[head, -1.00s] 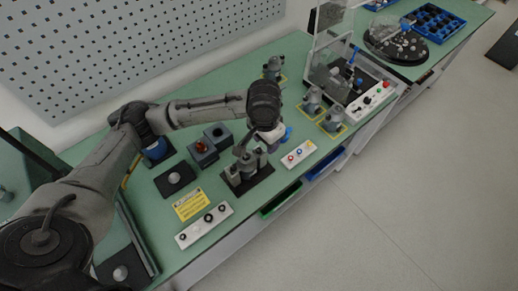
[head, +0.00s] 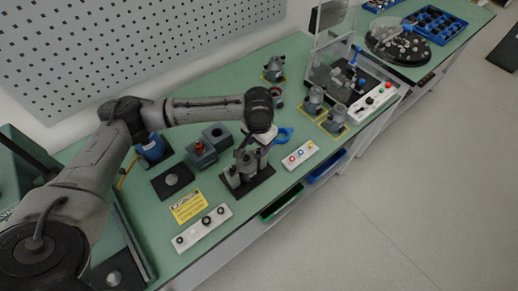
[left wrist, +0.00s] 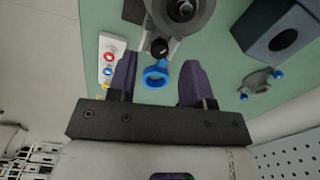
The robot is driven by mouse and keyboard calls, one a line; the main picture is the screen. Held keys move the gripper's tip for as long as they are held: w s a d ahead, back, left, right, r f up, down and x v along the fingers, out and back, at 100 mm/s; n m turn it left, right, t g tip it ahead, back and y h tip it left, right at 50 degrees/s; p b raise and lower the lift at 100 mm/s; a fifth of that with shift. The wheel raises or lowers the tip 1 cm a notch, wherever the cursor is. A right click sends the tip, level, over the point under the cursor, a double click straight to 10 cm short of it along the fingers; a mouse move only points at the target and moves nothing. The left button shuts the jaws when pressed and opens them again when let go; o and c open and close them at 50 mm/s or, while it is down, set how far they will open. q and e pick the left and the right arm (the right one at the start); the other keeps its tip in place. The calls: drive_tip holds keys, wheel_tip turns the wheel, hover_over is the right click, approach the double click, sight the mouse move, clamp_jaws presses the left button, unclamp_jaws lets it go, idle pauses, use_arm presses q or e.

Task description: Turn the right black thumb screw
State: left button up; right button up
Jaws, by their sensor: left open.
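A black thumb screw (left wrist: 159,47) sticks out from the side of a grey stator fixture (left wrist: 184,8) in the left wrist view. The fixture stands on a black base plate (head: 262,182) on the green bench. My left gripper (left wrist: 158,64) is open, with its two dark fingers either side of the line to the screw. The screw appears between and just beyond the fingertips; no contact is visible. A blue ring (left wrist: 156,76) also shows between the fingers, below the screw. In the head view my left wrist hides part of the fixture and the screw cannot be made out.
A white panel with coloured buttons (head: 300,155) lies right of the fixture. Another white panel with black knobs (head: 202,229) lies in front. Dark grey boxes (head: 217,135) stand behind left. Grey motor units (head: 334,121) stand on the right.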

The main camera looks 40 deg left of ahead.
sight(259, 150)
use_arm(q)
drive_tip(key=shift+f, duration=1.55)
